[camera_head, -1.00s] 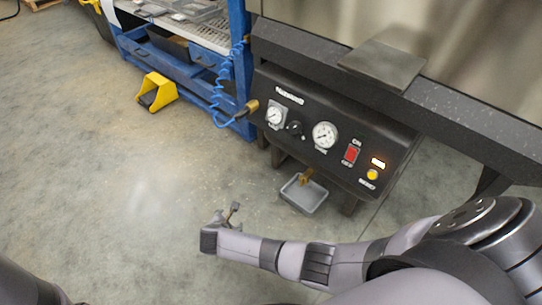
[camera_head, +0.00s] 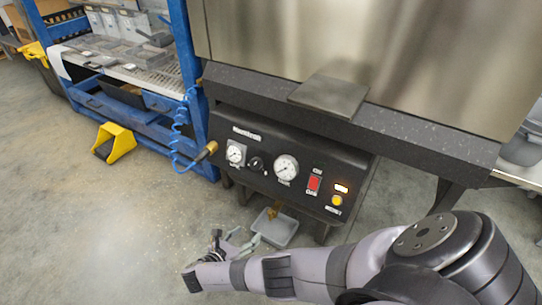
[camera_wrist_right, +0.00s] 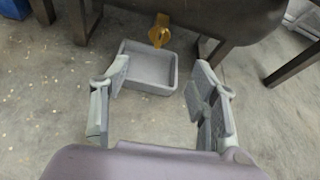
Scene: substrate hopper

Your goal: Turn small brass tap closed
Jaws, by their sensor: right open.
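The small brass tap (camera_head: 274,211) hangs under the black control panel, above a grey tray (camera_head: 277,230). My right gripper (camera_head: 236,241) is below and left of the tap in the head view. In the right wrist view its two fingers (camera_wrist_right: 160,105) stand wide apart with nothing between them, and the tap lies beyond them. My left gripper is out of view.
The black panel (camera_head: 262,182) carries gauges, a red switch and a yellow button. Dark legs (camera_wrist_right: 291,64) stand beside the tap. A blue bench (camera_head: 140,150) and yellow pedal (camera_head: 114,143) are at the left. The floor at the front left is clear.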

